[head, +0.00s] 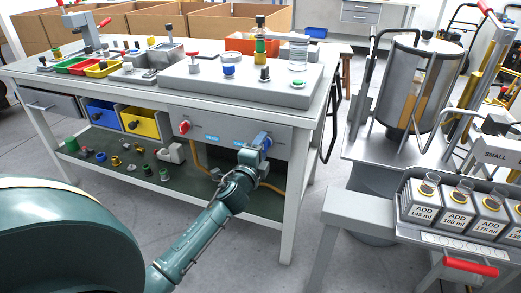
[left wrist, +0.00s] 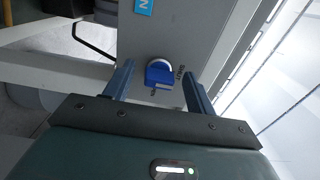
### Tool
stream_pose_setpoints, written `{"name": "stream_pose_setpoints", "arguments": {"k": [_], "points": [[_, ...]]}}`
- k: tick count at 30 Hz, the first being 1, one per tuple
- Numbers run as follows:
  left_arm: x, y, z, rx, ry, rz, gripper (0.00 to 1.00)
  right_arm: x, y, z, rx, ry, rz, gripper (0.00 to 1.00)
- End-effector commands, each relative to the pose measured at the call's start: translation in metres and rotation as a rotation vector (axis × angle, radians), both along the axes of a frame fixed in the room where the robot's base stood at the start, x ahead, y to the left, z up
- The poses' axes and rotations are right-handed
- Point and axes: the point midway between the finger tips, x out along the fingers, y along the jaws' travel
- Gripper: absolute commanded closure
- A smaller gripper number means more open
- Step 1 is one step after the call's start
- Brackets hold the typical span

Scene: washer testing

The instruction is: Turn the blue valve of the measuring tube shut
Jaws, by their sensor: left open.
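The blue valve (left wrist: 158,74) sits on the grey front panel (left wrist: 190,40) in the left wrist view, with small lettering beside it. My left gripper (left wrist: 157,88) is open, with one finger on each side of the valve. I see a gap between the valve and each finger; I cannot tell how deep the fingers reach around it. In the head view the gripper (head: 262,142) is at the right part of the bench's front panel and largely hides the valve. My right gripper is not in view.
Small parts stand on the lower shelf (head: 105,150). A stand with labelled cups (head: 455,215) is at right.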

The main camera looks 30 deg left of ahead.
Motion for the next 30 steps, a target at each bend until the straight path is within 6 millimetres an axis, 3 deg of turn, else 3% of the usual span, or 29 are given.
{"name": "stream_pose_setpoints", "arguments": {"k": [4, 8, 21, 30], "points": [[-0.005, -0.002, 0.000, 0.000, 0.001, -0.001, 0.44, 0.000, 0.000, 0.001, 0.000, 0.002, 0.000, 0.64], [-0.023, -0.006, 0.000, -0.002, 0.003, -0.001, 0.44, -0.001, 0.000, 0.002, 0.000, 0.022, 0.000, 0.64], [-0.111, -0.027, -0.001, -0.003, 0.002, 0.001, 0.44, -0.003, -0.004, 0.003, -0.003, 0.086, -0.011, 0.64], [-0.128, -0.031, 0.000, 0.001, 0.000, 0.000, 0.44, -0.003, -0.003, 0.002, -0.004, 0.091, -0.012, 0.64]]}}
